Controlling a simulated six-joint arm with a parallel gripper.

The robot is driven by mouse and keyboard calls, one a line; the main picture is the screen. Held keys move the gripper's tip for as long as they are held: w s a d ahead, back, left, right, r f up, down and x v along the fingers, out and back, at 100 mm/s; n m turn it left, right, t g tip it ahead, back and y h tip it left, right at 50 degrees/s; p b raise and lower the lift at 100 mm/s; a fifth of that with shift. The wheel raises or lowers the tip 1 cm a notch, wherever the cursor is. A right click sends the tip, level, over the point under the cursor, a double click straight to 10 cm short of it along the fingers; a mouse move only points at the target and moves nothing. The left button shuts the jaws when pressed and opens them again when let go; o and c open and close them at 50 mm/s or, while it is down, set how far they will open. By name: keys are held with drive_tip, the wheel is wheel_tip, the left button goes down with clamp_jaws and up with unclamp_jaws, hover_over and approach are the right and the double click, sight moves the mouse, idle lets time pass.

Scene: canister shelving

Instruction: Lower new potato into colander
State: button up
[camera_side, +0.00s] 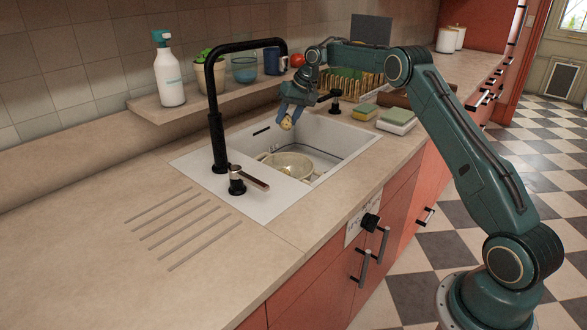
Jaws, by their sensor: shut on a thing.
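My gripper (287,122) hangs over the white sink, pointing down. It is shut on a small yellowish new potato (286,124), which shows at the fingertips. The colander (288,164) is a pale, round bowl standing in the sink basin. The potato is above the colander and apart from it. The near side of the colander is partly hidden by the sink's rim, and I cannot tell what is inside it.
The black tap (214,110) arches up left of the basin, with a lever handle (238,180) in front. A soap bottle (169,75) stands on the back ledge. The ribbed drainer (180,228) at the front left is clear.

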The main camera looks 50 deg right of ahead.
drive_tip(key=d, duration=0.2)
drive_tip(key=d+f, duration=0.1)
drive_tip(key=d, duration=0.1)
drive_tip(key=shift+s, duration=0.35)
drive_tip(key=shift+f, duration=0.15)
wheel_tip(320, 180, down, 10)
idle(0.4)
drive_tip(key=shift+a, duration=0.1)
drive_tip(key=shift+a, duration=0.1)
drive_tip(key=shift+a, duration=0.35)
idle(0.9)
